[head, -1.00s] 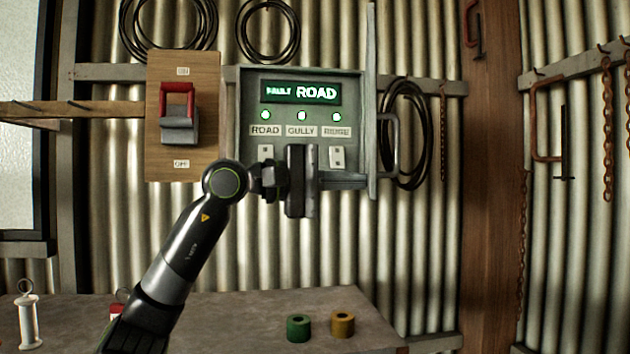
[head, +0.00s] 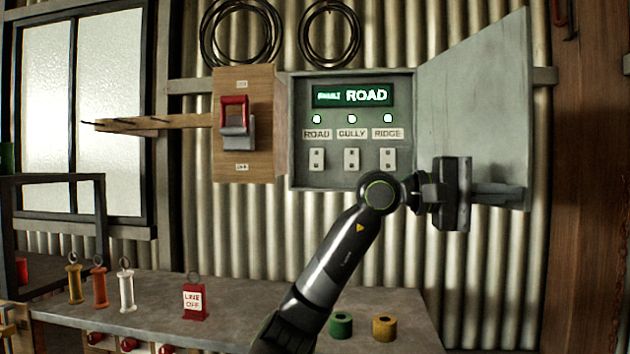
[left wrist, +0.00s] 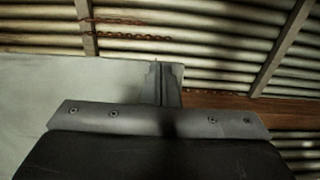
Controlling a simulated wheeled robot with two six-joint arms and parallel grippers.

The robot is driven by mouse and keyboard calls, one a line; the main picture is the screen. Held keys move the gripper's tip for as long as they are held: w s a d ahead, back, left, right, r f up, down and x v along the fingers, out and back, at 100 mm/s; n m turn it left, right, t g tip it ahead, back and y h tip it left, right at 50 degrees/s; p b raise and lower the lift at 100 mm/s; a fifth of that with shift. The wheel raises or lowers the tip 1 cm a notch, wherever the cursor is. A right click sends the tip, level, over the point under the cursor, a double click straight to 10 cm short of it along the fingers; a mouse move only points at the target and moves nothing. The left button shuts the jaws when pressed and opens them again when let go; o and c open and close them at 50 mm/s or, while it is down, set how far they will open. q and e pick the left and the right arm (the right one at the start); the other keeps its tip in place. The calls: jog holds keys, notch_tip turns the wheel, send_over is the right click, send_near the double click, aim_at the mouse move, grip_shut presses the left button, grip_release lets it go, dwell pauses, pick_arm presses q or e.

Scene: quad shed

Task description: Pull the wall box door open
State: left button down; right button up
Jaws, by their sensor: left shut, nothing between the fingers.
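The wall box (head: 352,181) is grey-green, with a lit ROAD display, green lamps and a row of small switches inside. Its door (head: 475,95) stands wide open, swung out to the right, with its plain inner face showing. My left gripper (head: 520,192) is shut and empty, in front of the lower part of the door's inner face. I cannot tell whether it touches the door. In the left wrist view the closed fingers (left wrist: 165,85) lie at the edge of the pale door panel (left wrist: 75,85). The door's handle is hidden. My right gripper is out of view.
A red-handled switch (head: 236,115) on a wooden board is left of the box. A bench (head: 250,295) below holds a red LINE OFF tag (head: 195,300), several coloured pieces, and green (head: 340,325) and yellow (head: 384,328) rings. A wooden post (head: 590,200) stands at the right.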

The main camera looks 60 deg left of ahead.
pick_arm(q)
jog(key=shift+w+d, duration=0.25)
jog(key=shift+w, duration=0.1)
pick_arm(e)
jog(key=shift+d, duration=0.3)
pick_arm(q)
jog(key=shift+s, duration=0.1)
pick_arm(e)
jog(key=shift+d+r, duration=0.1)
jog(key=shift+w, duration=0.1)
